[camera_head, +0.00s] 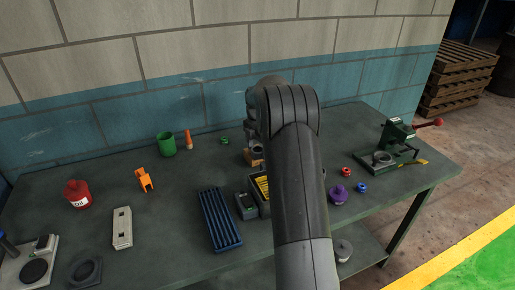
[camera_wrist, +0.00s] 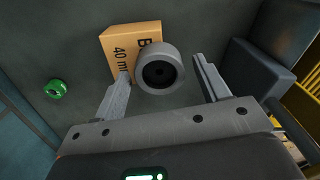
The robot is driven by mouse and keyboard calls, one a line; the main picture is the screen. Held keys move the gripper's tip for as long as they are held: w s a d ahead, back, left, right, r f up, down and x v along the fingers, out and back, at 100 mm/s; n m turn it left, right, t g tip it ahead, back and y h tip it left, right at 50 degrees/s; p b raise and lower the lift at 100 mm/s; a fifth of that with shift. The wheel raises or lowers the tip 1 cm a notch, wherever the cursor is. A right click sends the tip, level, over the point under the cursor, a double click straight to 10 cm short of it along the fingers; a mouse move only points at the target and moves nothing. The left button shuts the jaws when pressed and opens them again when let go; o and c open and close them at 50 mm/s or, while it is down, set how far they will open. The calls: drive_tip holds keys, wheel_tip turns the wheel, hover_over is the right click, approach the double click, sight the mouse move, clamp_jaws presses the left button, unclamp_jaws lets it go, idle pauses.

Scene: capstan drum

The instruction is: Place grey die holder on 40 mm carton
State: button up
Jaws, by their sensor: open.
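The grey die holder (camera_wrist: 160,68) is a round ring with a dark bore. In the wrist view it overlaps the lower right part of the orange-brown 40 mm carton (camera_wrist: 120,45). In the head view the carton (camera_head: 251,160) shows beside my arm, with a grey part of the holder (camera_head: 257,150) at its top. The holder seems to sit on the carton, but the contact is hidden. My gripper (camera_wrist: 161,67) is open, with one finger on each side of the holder; there is a gap at the right finger, and the left finger is close to the holder.
A green ring-like piece (camera_wrist: 55,88) lies left of the carton. A dark bin (camera_head: 262,204) with yellow contents and a blue ribbed tray (camera_head: 220,220) stand nearer. A green cup (camera_head: 166,144) is at the back left. A green press (camera_head: 393,145) stands at the right.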

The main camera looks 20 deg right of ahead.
sight(258, 151)
wheel_tip(258, 151, up, 11)
drive_tip(key=s+a+r+m+t, duration=0.1)
drive_tip(key=s+a+r+m, duration=0.45)
drive_tip(key=s+r, duration=0.3)
drive_tip(key=s+a+r+m+t, duration=0.2)
drive_tip(key=s+a+m, duration=0.3)
drive_tip(key=s, duration=0.6)
drive_tip(key=s+a+r+m+t, duration=0.15)
drive_tip(key=s+a+m, duration=0.3)
drive_tip(key=s, duration=0.65)
drive_tip(key=s+a+f+m, duration=0.1)
drive_tip(key=s+f+m, duration=0.1)
drive_tip(key=s, duration=0.3)
drive_tip(key=s+f+m+t, duration=0.1)
drive_tip(key=s+f+m, duration=0.2)
drive_tip(key=s, duration=0.3)
drive_tip(key=shift+a+f+m, duration=0.2)
drive_tip(key=shift+a+m, duration=0.2)
drive_tip(key=shift+m, duration=0.4)
drive_tip(key=shift+o, duration=0.4)
